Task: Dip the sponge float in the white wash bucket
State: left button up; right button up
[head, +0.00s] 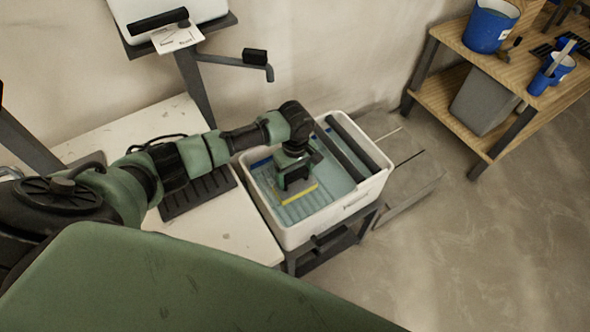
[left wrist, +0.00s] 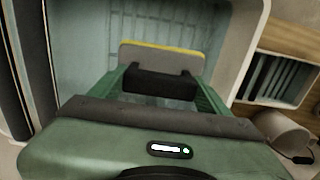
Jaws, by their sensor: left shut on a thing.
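The white wash bucket (head: 352,207) is a wide rectangular tub on a dark stand, with bluish water and a ribbed grid inside. It also shows in the left wrist view (left wrist: 246,38). My left gripper (head: 292,181) points down inside the tub's rim, over its left-middle part. It is shut on the black handle of the sponge float (head: 297,195). In the left wrist view the float (left wrist: 160,55) is a grey plate with a yellow sponge edge, between and beyond the fingers. I cannot tell whether the sponge touches the water. My right gripper is not in view.
Dark rollers (head: 352,150) span the tub's right side. A white table (head: 240,238) with a black ribbed tray (head: 198,193) stands left of it. A wooden shelf (head: 450,112) with a blue bucket (head: 488,28) is at upper right. The floor at right is clear.

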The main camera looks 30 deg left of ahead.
aim_at(295, 183)
pick_arm(q)
jog(key=shift+f+b, duration=1.6)
jog(key=shift+f, duration=2.1)
jog(key=shift+r, duration=0.15)
notch_tip(295, 183, up, 19)
jog(key=p, duration=2.2)
jog(key=shift+r, duration=0.15)
